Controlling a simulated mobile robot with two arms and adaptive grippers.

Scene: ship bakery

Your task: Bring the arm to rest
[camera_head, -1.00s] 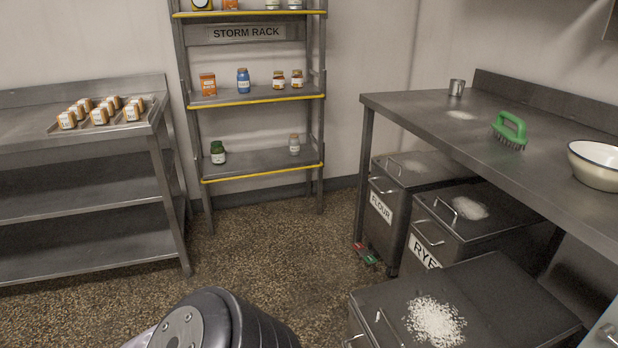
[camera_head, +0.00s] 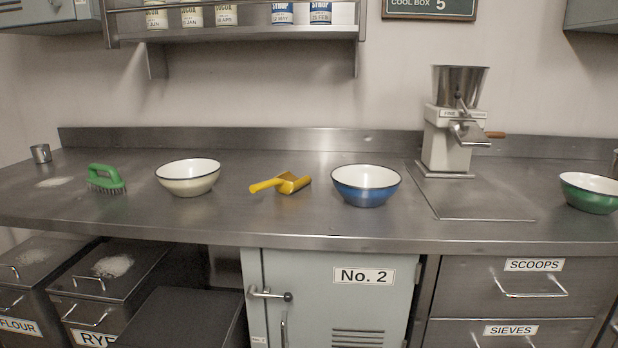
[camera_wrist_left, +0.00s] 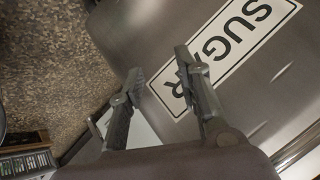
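My left gripper (camera_wrist_left: 158,85) shows in the left wrist view. Its two fingers are spread apart with nothing between them. Beyond the fingers is the face of a grey bin with a white SUGAR label (camera_wrist_left: 238,40); I cannot tell the exact distance to it. Neither arm shows in the head view, and my right gripper is in no view.
Bins (camera_head: 125,270), a No. 2 cabinet (camera_head: 340,305) and drawers (camera_head: 520,290) stand below.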

